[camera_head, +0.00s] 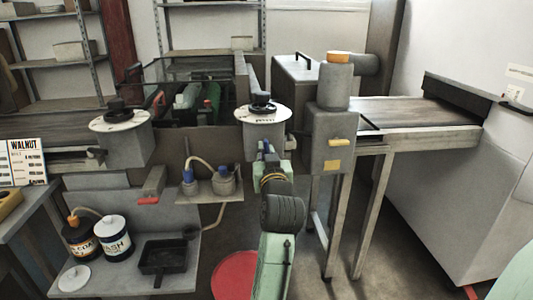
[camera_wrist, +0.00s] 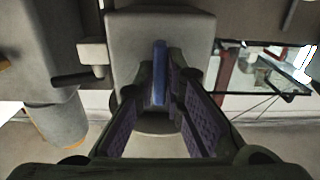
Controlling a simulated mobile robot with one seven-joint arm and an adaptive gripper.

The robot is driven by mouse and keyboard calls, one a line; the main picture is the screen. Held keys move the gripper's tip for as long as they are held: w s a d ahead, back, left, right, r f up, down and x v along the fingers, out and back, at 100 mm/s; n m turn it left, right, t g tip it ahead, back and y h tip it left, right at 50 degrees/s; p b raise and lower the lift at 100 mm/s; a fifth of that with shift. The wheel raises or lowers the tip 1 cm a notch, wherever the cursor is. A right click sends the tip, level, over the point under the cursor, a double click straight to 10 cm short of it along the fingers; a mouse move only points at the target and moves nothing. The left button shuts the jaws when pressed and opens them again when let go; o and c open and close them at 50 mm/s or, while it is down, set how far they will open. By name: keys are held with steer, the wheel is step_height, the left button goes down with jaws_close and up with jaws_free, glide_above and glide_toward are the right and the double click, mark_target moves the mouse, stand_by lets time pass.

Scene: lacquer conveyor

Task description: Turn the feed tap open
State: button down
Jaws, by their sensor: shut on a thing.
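A blue lever handle (camera_wrist: 160,72), which looks like the feed tap, sits on the face of a grey box-shaped housing (camera_wrist: 135,30) in the wrist view. My gripper (camera_wrist: 160,82) has its two purple-padded fingers on either side of the blue handle and is shut on it. In the head view my gripper (camera_head: 268,158) is at the front of the grey housing (camera_head: 258,135), below a white dial with a black knob (camera_head: 263,108). A bit of the blue handle (camera_head: 262,147) shows there; my gripper hides the rest.
Another dial housing (camera_head: 122,140) and a red-tipped lever (camera_head: 152,185) are left. A shelf with blue-capped fittings (camera_head: 207,187) lies left of my arm. A conveyor (camera_head: 410,112) extends right.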

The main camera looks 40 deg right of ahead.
steer(key=c, duration=1.7)
jaws_free()
steer(key=v, duration=1.2)
